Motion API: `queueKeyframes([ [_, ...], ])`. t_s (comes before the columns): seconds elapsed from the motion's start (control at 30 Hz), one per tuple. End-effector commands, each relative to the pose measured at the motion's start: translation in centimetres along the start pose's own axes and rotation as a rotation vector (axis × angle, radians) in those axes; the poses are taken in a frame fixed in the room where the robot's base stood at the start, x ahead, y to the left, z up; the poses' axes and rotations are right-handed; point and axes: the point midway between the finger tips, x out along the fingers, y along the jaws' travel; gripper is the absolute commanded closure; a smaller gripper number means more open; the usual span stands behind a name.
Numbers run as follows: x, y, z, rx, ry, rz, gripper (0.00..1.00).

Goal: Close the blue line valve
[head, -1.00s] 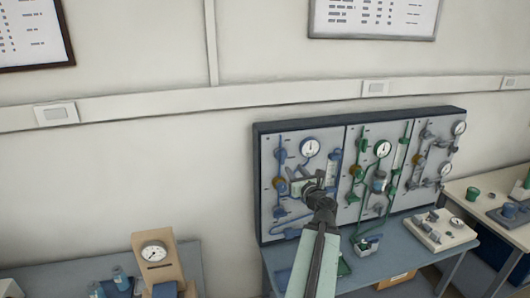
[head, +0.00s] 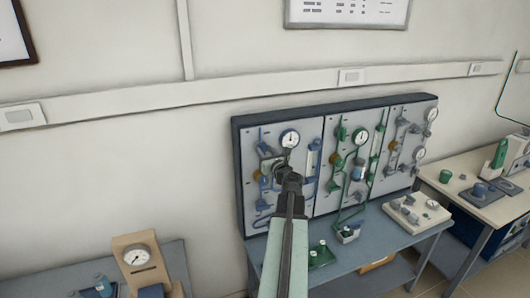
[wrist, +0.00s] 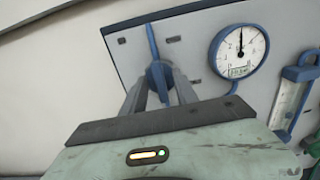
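The blue line is the left panel (head: 250,205) of the wall board, with blue pipes and a round white gauge (head: 290,138). A blue valve handle (wrist: 153,42) shows in the wrist view as a long, nearly upright bar on a round hub, slightly tilted left at the top. My gripper (wrist: 160,92) points at it with its two grey fingers apart, one on each side of the hub. I cannot tell whether they touch it. In the head view my gripper (head: 272,165) is in front of the blue panel, below left of the gauge, and hides part of the piping.
The green panel (head: 328,190) and grey panel (head: 425,165) stand to the right. The blue-grey bench (head: 385,245) below carries a white tray (head: 395,215) of fittings. A wooden gauge stand (head: 135,255) is at lower left. A blue-framed flow tube (wrist: 290,100) is right of the gauge.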

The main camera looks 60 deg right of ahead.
Motion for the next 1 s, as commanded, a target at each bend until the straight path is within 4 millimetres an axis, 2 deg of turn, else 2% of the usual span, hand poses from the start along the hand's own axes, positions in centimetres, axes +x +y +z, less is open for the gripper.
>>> queueKeyframes([
  [0.1,-0.07,0.05,0.0,0.0,0.0,0.0,0.65],
  [0.23,-0.07,0.06,0.0,0.0,0.0,0.0,1.0],
  [0.33,-0.07,0.06,0.0,0.0,0.0,0.0,1.0],
  [0.37,0.74,-0.09,0.0,0.0,0.0,0.006,1.0],
  [0.67,-0.02,0.31,-0.03,-0.05,0.0,0.002,1.0],
  [1.0,-0.06,0.54,-0.11,-0.29,0.0,0.003,1.0],
])
